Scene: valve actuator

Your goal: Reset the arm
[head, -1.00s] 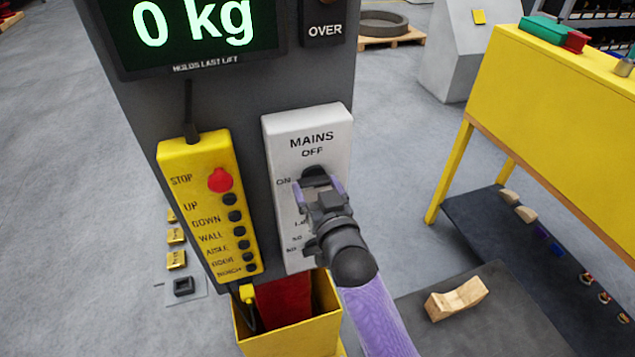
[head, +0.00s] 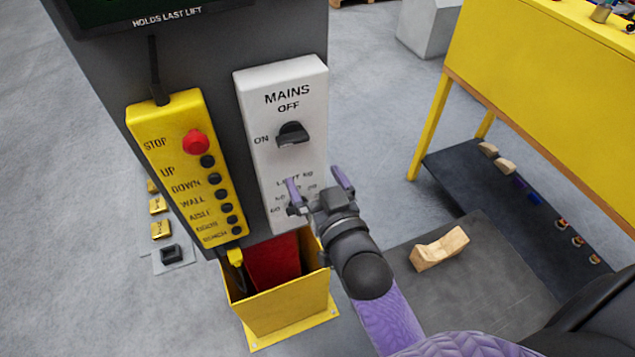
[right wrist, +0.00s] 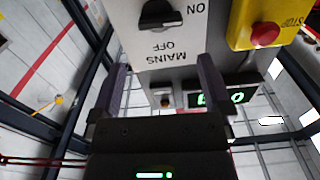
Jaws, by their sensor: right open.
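The white mains panel (head: 282,80) is on a dark grey column. Its black mains knob (head: 292,133) is in plain view, its bar lying roughly crosswise, with OFF above it and ON to its left. The knob also shows at the top of the right wrist view (right wrist: 160,15). My right gripper (head: 318,186) is open and empty, in front of the panel's lower part, clear of the mains knob. It partly hides the limit dial and its kg markings. Its two fingers also frame an empty gap in the right wrist view (right wrist: 162,80). My left gripper is not in view.
A yellow button pendant (head: 185,165) with a red stop button (head: 196,142) hangs left of the panel. A yellow open box (head: 290,310) stands below. A yellow bench (head: 540,75) is at right, with a wooden block (head: 439,248) on the dark mat. A green-lit display (right wrist: 222,98) reads 0.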

